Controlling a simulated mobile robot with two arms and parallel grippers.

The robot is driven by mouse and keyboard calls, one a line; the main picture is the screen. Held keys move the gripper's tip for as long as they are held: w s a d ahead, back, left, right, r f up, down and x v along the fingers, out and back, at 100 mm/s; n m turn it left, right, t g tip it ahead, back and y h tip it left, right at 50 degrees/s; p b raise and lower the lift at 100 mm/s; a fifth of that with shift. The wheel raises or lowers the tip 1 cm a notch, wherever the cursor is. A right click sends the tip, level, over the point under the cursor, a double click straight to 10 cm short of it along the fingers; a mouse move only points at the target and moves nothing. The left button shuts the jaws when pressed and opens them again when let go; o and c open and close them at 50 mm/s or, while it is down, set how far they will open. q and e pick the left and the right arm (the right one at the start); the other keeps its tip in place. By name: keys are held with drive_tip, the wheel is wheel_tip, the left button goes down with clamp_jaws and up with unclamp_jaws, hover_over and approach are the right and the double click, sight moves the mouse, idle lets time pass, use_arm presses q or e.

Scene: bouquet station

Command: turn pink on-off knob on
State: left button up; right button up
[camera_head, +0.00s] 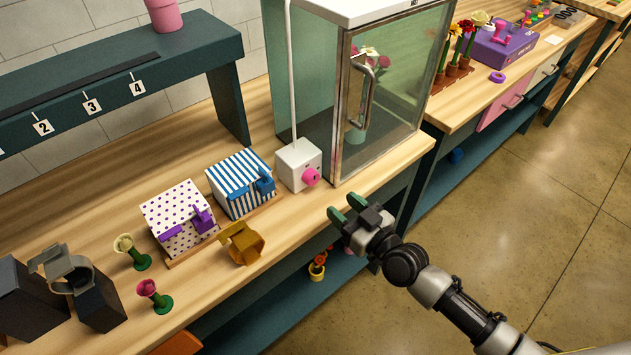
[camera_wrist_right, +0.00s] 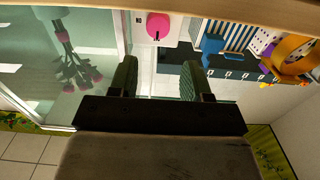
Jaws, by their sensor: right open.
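The pink knob (camera_head: 311,176) is on the front of a small white box (camera_head: 298,163) beside the glass cabinet. In the right wrist view the knob (camera_wrist_right: 158,26) shows near the top middle, beyond the fingertips. My right gripper (camera_head: 346,207) is open and empty, in front of the counter edge, to the right of and lower than the knob in the head view, apart from it. Its two green fingers (camera_wrist_right: 158,78) also show in the wrist view. The knob's on or off setting cannot be read. My left gripper is not in view.
The glass cabinet (camera_head: 385,100) with a metal handle stands right of the white box. A blue-striped box (camera_head: 238,180) and a purple-dotted box (camera_head: 172,215) stand to its left. A yellow-brown ring-shaped item (camera_head: 243,243) and small flowers are on the counter (camera_head: 300,220).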

sight(314, 179)
drive_tip(key=x, duration=0.5)
drive_tip(key=shift+w+d, duration=0.15)
drive_tip(key=shift+w, duration=0.05)
drive_tip(key=x, duration=0.3)
drive_tip(key=shift+w+a, duration=0.2)
drive_tip(key=shift+a, duration=0.05)
drive_tip(key=shift+w+a, duration=0.25)
drive_tip(key=shift+w, duration=0.1)
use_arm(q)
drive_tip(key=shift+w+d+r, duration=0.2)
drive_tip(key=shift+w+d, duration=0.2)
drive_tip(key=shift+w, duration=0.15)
